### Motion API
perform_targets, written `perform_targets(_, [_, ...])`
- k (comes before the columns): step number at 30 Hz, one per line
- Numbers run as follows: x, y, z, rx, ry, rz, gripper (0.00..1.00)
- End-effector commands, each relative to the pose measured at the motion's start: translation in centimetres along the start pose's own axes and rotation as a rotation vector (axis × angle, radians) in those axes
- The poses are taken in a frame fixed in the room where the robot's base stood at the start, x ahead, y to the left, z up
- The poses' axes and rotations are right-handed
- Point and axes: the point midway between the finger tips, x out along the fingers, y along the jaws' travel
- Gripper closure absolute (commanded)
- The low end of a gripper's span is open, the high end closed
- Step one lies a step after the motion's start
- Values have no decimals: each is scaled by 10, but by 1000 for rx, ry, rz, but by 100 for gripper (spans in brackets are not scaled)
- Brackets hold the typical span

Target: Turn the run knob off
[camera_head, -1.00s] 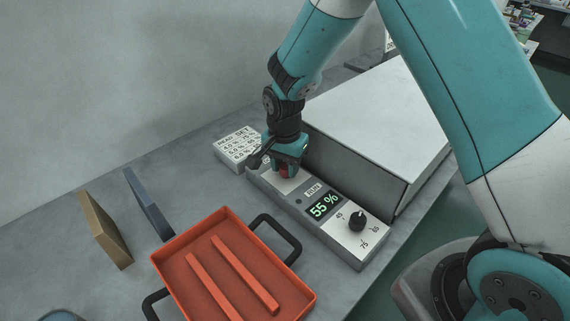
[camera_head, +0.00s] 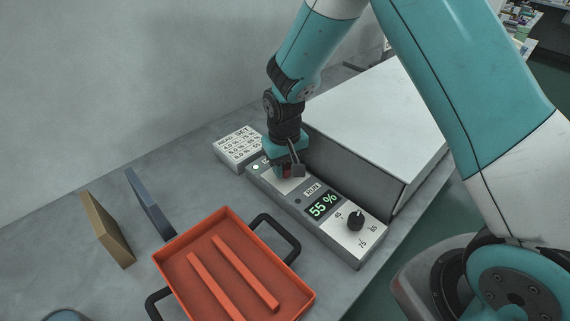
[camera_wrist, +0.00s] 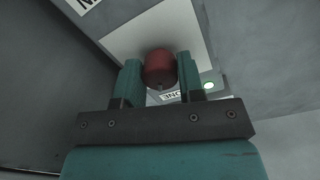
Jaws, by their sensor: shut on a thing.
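The run knob (camera_wrist: 160,68) is red and sits on a pale plate of the control panel (camera_head: 326,232). In the head view only a little of the red knob (camera_head: 286,171) shows under my gripper. My gripper (camera_wrist: 160,75) points down at the panel, with one teal finger on each side of the knob, shut on it. It also shows in the head view (camera_head: 287,165). The panel has a RUN label, a display (camera_head: 323,205) reading 55 % and a black dial (camera_head: 356,220). A small lamp glows green-white (camera_wrist: 209,86) beside a partly hidden label.
A large grey box (camera_head: 375,115) stands right behind the panel. A white sign (camera_head: 239,147) with printed settings is at its far left end. An orange tray (camera_head: 167,262) with two bars and black handles lies in front. Brown (camera_head: 107,231) and blue-grey (camera_head: 150,205) boards stand at left.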

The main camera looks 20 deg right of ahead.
Motion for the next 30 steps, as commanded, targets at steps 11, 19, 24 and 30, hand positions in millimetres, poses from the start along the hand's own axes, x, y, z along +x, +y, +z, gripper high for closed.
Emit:
perform_targets(11, [-1, 1, 0, -308, 7, 1, 88])
perform_targets(19, [-1, 1, 0, -436, 11, 1, 88])
perform_targets(24, [-1, 1, 0, -474, 12, 1, 88])
perform_targets(30, [-1, 1, 0, -488, 13, 1, 88])
